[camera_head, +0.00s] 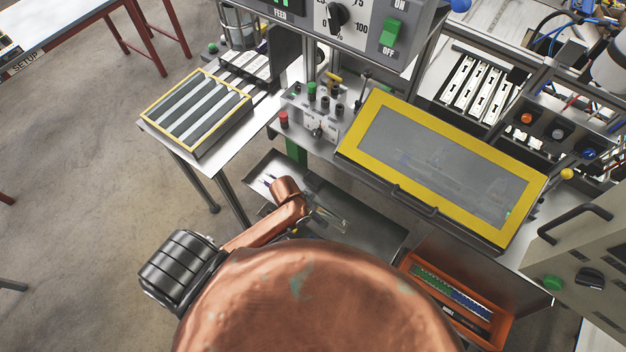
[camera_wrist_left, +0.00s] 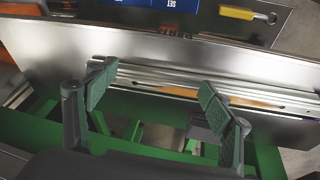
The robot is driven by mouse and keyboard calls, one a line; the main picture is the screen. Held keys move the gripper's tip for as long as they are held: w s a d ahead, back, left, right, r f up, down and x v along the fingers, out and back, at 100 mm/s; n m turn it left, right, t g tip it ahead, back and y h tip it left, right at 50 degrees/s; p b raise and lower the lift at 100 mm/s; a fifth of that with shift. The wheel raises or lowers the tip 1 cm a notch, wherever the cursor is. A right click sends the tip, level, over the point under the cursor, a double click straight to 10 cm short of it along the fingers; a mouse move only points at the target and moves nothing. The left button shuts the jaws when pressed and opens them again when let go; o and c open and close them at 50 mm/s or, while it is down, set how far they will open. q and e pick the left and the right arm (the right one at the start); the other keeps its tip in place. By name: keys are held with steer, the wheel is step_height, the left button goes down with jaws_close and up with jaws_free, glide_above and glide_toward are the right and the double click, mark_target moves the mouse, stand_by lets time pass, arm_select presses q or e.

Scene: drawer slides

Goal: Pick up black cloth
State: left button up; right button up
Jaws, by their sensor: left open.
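I cannot make out a black cloth for certain in either view. My left gripper (camera_wrist_left: 157,88) is open in the left wrist view, with its two green-padded fingers spread apart and nothing held between them. The fingers are over the near side of a metal tray (camera_wrist_left: 60,48) with long silver rails (camera_wrist_left: 215,75) in it. A small dark patch (camera_wrist_left: 200,128) shows beside the right finger; I cannot tell what it is. In the head view my copper arm hides much of the area below it. My right gripper is not in view.
A yellow-framed window (camera_head: 440,165) stands at the right, beside a control box (camera_head: 320,115). A yellow-edged rack (camera_head: 195,110) is on the left stand. An orange bin (camera_head: 408,262) is at lower right. A yellow-handled tool (camera_wrist_left: 240,13) lies at the back. Open floor is at left.

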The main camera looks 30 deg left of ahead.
arm_select(q)
steer(key=w, duration=0.2)
steer(key=w+d, duration=0.1)
steer(key=shift+d+r+m+g, duration=0.1)
steer(key=shift+r+m+g, duration=0.2)
steer(key=shift+g, duration=0.4)
steer(key=w, duration=0.2)
steer(key=w+r, duration=0.1)
steer(key=w, duration=0.1)
steer(key=shift+a, duration=0.4)
step_height(320, 180, up, 4)
steer(key=r+n+g+y, duration=0.1)
steer(key=n+g+y, duration=0.1)
glide_above(314, 178)
steer(key=shift+s+f, duration=0.25)
steer(key=shift+s, duration=0.05)
steer(key=shift+w+a+f, duration=0.1)
steer(key=shift+a, duration=0.05)
steer(key=f, duration=0.6)
steer(key=shift+w, duration=0.25)
steer(key=shift+d+f, duration=0.2)
steer(key=shift+f, duration=0.5)
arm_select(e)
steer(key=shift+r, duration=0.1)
arm_select(q)
steer(key=shift+c, duration=0.5)
